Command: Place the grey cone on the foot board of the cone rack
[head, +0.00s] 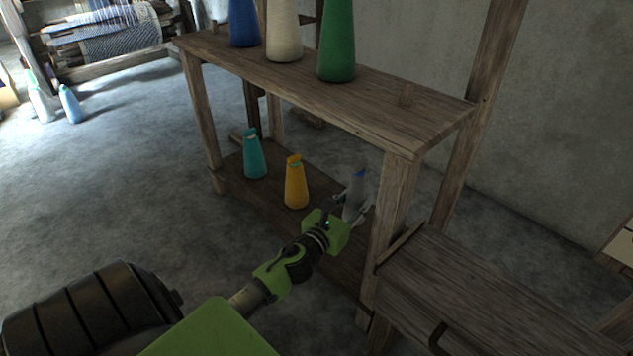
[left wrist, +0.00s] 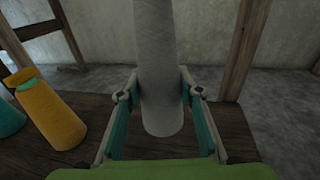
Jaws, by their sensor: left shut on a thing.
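The grey cone (head: 355,196) is upright at the right part of the cone rack's lower level, with a blue band near its top. My left gripper (head: 350,208) is shut on its lower part. In the left wrist view the grey cone (left wrist: 160,80) stands between the two fingers (left wrist: 160,100), its base over the foot board (left wrist: 215,140). I cannot tell whether the base touches the board. The foot board (head: 232,172) also holds a teal cone (head: 255,155) and an orange cone (head: 296,184), left of the grey one. My right gripper is not in view.
The rack's upper shelf (head: 380,125) is above the foot board and carries blue, cream and green cones (head: 336,45). A rack post (head: 390,230) stands close to the right of my left gripper. A wooden bench (head: 480,300) is at the lower right.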

